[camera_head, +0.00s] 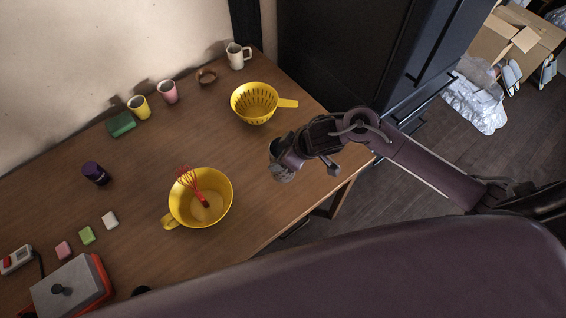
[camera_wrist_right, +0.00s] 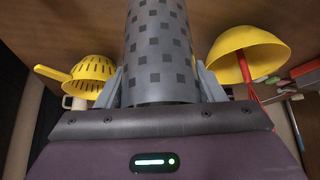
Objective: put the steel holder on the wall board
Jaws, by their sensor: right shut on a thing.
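The steel holder (camera_head: 280,163) is a grey cylinder with a pattern of dark squares. It is held above the right part of the wooden table, and it fills the middle of the right wrist view (camera_wrist_right: 160,50). My right gripper (camera_head: 291,157) is shut on it, with one finger on each side in the right wrist view. The holder looks tilted in the head view, and its far end is out of the right wrist view. I cannot make out a wall board in either view. My left gripper is not in view.
The wooden table (camera_head: 262,215) bears a yellow colander (camera_head: 254,104), a yellow bowl (camera_head: 218,216) with a red whisk (camera_head: 190,180), a white mug (camera_head: 236,60), cups, sponges and a grey-lidded red appliance (camera_head: 72,290). A dark cabinet (camera_head: 335,50) stands behind. Cardboard boxes (camera_head: 515,38) lie at right.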

